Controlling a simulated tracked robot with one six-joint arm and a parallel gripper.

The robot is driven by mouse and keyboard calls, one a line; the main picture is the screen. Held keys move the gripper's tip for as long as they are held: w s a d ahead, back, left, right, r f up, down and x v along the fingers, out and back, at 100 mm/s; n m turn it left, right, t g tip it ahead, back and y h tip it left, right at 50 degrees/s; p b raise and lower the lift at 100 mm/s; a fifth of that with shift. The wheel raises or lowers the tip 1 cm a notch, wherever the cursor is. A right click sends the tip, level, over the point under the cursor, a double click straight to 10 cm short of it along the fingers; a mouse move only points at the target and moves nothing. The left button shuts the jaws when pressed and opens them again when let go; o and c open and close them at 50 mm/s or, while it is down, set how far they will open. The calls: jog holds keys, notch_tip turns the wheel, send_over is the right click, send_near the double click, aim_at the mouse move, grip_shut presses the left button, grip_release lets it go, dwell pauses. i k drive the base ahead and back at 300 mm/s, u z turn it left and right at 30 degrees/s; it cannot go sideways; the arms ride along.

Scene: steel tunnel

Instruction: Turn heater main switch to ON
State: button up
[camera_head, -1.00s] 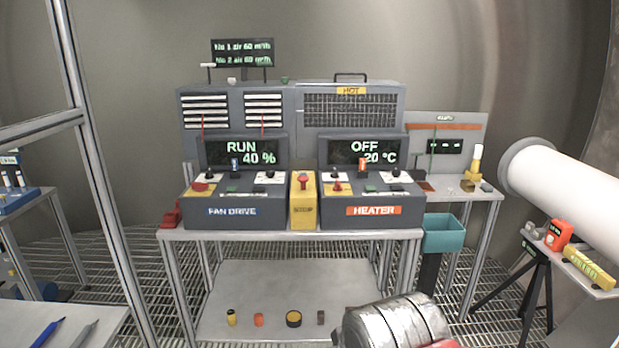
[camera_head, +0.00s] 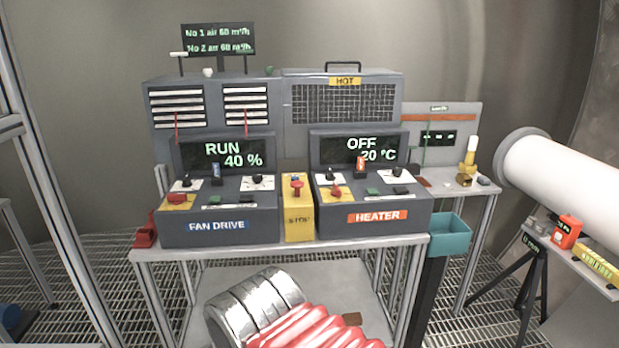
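The heater console (camera_head: 372,212) stands on the bench, right of centre, with an orange HEATER label (camera_head: 377,216) on its front. Its display (camera_head: 361,150) reads OFF and 20 °C. On its sloped top are several controls: a dark rotary knob (camera_head: 331,176) on a white plate, a red control (camera_head: 337,191) on a yellow plate, a green button (camera_head: 372,191) and another dark knob (camera_head: 398,172). Which is the main switch is too small to tell. My silver and red arm (camera_head: 290,310) fills the bottom centre. My gripper is not in view.
The fan drive console (camera_head: 219,224) stands left of the heater and reads RUN 40 %. A yellow STOP box (camera_head: 298,225) with a red knob sits between them. A teal bin (camera_head: 449,236) is right of the bench. A white pipe (camera_head: 565,180) juts in at right.

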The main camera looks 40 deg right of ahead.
aim_at(335, 192)
jog(key=z, duration=0.1)
jog(key=i, duration=0.75)
jog(key=z, duration=0.8)
jog(key=i, duration=0.45)
jog(key=z, duration=0.35)
